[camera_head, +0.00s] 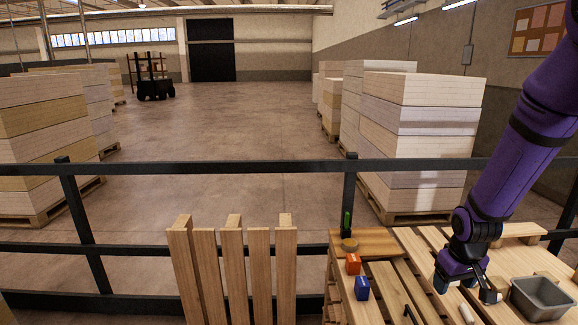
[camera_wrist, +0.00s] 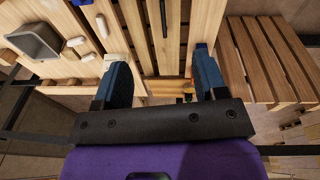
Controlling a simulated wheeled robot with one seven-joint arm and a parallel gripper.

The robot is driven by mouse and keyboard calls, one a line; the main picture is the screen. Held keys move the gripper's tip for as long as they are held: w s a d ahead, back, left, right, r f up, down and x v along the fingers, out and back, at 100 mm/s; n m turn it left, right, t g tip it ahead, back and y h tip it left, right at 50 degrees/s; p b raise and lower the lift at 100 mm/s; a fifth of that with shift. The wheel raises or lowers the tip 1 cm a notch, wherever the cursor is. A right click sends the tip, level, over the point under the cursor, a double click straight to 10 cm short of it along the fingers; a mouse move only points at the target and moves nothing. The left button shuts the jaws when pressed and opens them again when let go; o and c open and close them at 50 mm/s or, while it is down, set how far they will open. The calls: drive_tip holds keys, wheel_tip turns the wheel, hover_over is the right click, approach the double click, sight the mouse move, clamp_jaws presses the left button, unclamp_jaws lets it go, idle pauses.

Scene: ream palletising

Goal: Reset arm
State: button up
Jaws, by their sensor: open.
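My purple arm comes in from the right in the head view, and my gripper (camera_head: 466,290) hangs over the slatted pallet top (camera_head: 392,285). In the wrist view my gripper (camera_wrist: 162,72) has its two dark blue fingers spread wide, with nothing held between them. Wooden slats and a gap show between the fingers.
Several white pieces (camera_wrist: 77,41) lie near the tin. A black railing (camera_head: 250,167) stands behind; stacked reams (camera_head: 420,130) stand beyond.

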drive_tip(key=s+a+r+t, duration=0.15)
drive_tip(key=s+r, duration=0.25)
drive_tip(key=r, duration=0.4)
drive_tip(key=s+a+r+m, duration=0.1)
drive_tip(key=s+a+r, duration=0.25)
drive_tip(key=r, duration=0.45)
drive_tip(key=s+a+r+t, duration=0.1)
drive_tip(key=s+r, duration=0.4)
drive_tip(key=r, duration=0.3)
drive_tip(key=s+a+r, duration=0.1)
drive_tip(key=s+r, duration=0.1)
drive_tip(key=s, duration=0.2)
drive_tip(key=s+a+r+t, duration=0.1)
drive_tip(key=s+r, duration=0.1)
drive_tip(key=s, duration=0.3)
drive_tip(key=shift+a+r+y, duration=0.3)
drive_tip(key=shift+r+y, duration=0.1)
